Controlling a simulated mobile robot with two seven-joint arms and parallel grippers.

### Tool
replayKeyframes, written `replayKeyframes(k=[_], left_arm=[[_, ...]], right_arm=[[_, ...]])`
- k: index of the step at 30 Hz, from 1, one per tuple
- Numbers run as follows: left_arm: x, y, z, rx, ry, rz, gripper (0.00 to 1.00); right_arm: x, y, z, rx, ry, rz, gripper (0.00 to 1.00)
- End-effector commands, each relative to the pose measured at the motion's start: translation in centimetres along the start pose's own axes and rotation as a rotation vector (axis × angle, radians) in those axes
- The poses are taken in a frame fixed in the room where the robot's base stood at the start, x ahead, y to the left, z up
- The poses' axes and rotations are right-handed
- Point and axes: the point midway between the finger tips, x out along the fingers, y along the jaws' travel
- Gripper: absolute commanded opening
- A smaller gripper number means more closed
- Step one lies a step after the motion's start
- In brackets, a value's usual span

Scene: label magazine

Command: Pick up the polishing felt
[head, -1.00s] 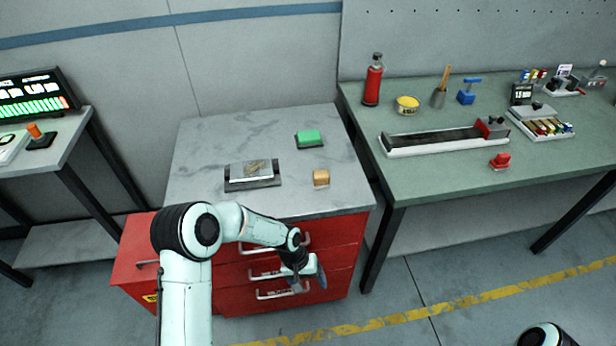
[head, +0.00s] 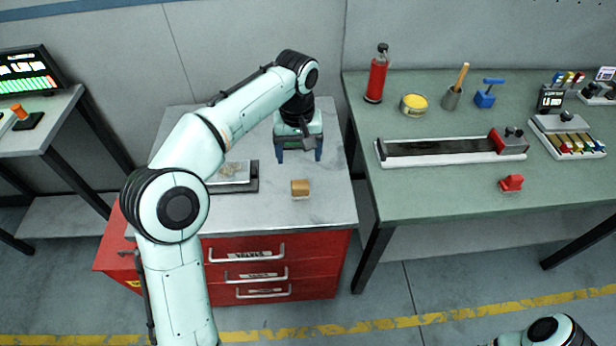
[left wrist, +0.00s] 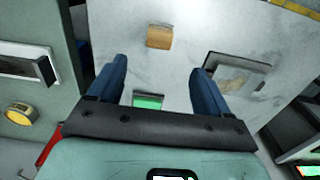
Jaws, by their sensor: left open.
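A green block (left wrist: 148,101) lies on the grey stone top of the red cabinet; in the left wrist view it shows between the bases of my left fingers, partly cut off by the gripper body. In the head view my gripper hides it. A tan block (head: 300,188) lies nearer the front edge and also shows in the left wrist view (left wrist: 159,37). I cannot tell for sure which of the two is the polishing felt. My left gripper (head: 299,158) is open and empty, pointing down over the cabinet top. My right gripper is not in view.
A flat stone in a dark tray (head: 253,183) lies left of the tan block. A green bench (head: 440,190) to the right holds a red bottle (head: 377,75), a yellow tin (head: 413,104) and a long dark trough (head: 440,147). The cabinet top is otherwise mostly clear.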

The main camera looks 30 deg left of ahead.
Motion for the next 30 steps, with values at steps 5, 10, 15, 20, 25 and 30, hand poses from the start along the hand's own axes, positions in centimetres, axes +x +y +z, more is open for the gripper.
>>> replayKeyframes(k=[5, 10, 15, 20, 25, 30], left_arm=[[3.8, -0.1, 0.1, 0.001, -0.006, -0.005, 0.79], [6.6, -0.1, 0.0, 0.0, -0.005, -0.003, 0.79], [7.8, 0.0, 0.0, 0.001, -0.003, -0.001, 0.79], [9.5, 0.1, -0.2, 0.001, -0.005, -0.002, 0.79], [12.1, 0.3, -0.5, 0.0, -0.006, -0.003, 0.79], [13.0, 0.3, -0.5, 0.001, -0.003, 0.0, 0.79]], right_arm=[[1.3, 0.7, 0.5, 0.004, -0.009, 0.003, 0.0], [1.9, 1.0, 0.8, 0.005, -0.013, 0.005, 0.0], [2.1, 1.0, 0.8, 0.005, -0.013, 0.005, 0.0], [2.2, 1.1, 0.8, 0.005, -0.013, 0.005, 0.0], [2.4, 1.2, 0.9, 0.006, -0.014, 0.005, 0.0], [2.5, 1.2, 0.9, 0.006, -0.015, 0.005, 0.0]])
